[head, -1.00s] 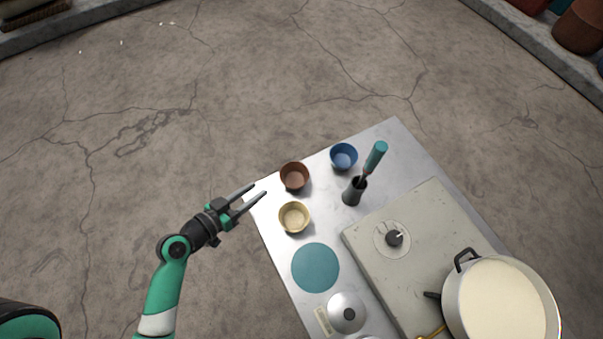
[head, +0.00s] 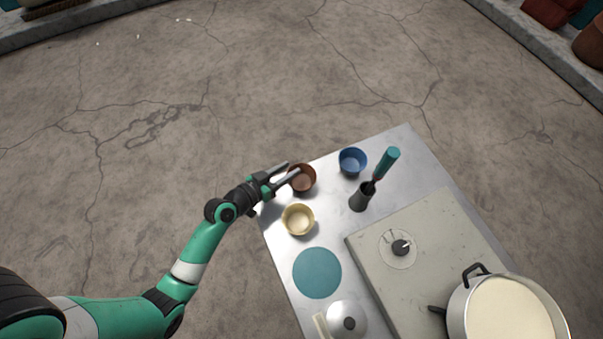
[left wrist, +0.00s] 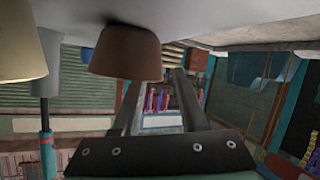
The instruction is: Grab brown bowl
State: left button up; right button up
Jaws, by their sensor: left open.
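The brown bowl (head: 305,184) stands upright near the table's left back corner. My left gripper (head: 293,169) is open and empty at the bowl's left back side. In the head view, one finger overlaps the bowl's rim and the other lies just behind it; whether either touches the bowl cannot be told. In the left wrist view the picture is upside down, and the brown bowl (left wrist: 125,52) shows close by, overlapping the left-hand finger of the gripper (left wrist: 158,80). My right gripper is not in view.
A yellow bowl (head: 298,219) stands just in front of the brown bowl, and a blue bowl (head: 353,161) to its right. A dark holder (head: 361,197) with a teal-handled tool stands nearby.

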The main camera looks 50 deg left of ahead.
pick_arm(q)
jog(key=shift+w+f, duration=0.15)
jog(key=shift+w, duration=0.15)
grip_shut()
jog(key=shift+s, duration=0.1)
dwell(1.1)
